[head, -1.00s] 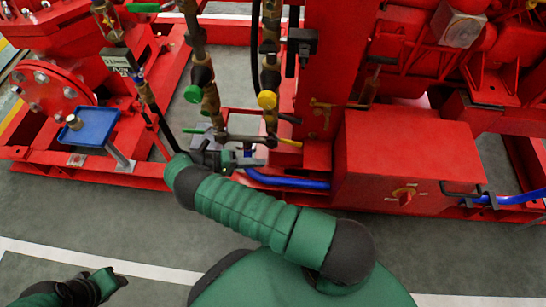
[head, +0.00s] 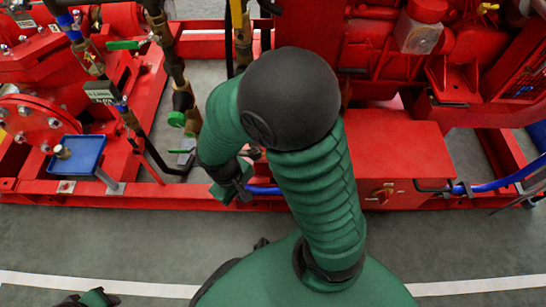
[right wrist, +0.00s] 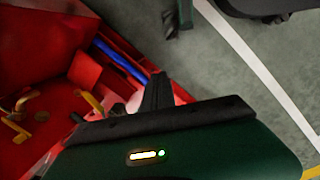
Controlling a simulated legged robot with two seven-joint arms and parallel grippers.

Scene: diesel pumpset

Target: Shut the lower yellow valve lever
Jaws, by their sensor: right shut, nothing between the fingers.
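In the right wrist view a short yellow lever (right wrist: 93,102) stands by the red frame, close to my right gripper's dark finger (right wrist: 157,93); I take it to be the lower yellow valve lever. A gap shows between lever and finger. In the head view my right arm hides this lever. My right gripper (head: 232,190) shows there partly, low beside the pipes, shut and empty. My left gripper (head: 93,299) is at the bottom left edge, away from the pumpset and partly cut off; its jaw state is unclear.
Another yellow handle (right wrist: 15,128) sits on the red panel at left in the right wrist view. A blue hose (right wrist: 120,62) runs along the red base. In the head view a red box (head: 395,165) stands right of my arm, and a blue tray (head: 76,154) at left. The grey floor in front is clear.

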